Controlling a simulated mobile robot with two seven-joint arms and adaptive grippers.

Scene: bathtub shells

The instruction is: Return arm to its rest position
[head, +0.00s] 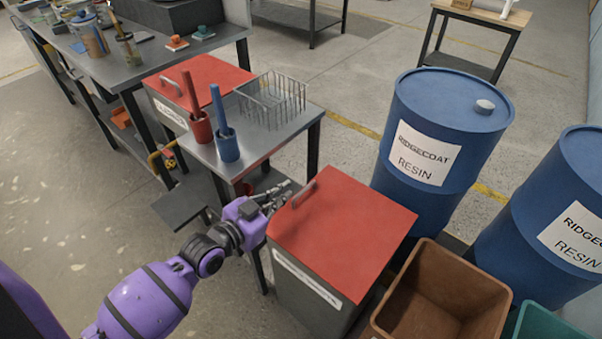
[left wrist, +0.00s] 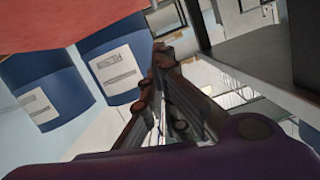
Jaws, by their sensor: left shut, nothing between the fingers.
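My left arm (head: 150,298) comes in from the lower left of the head view. Its gripper (head: 280,196) is shut and empty. It is beside the handle edge of a red-lidded grey bin (head: 345,235), near the front end of the small metal table (head: 262,135). I cannot tell whether it touches the bin. In the left wrist view the gripper fingers (left wrist: 158,75) come together, with nothing between them. The red lid (left wrist: 50,22) fills the upper left of that view. My right gripper is not in view.
Two blue resin drums (head: 440,130) stand behind and right of the bin. A brown open bin (head: 440,295) is at the lower right. The small table holds a wire rack (head: 272,97) and two brush holders. A second red-lidded bin (head: 200,85) is behind. Floor at left is clear.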

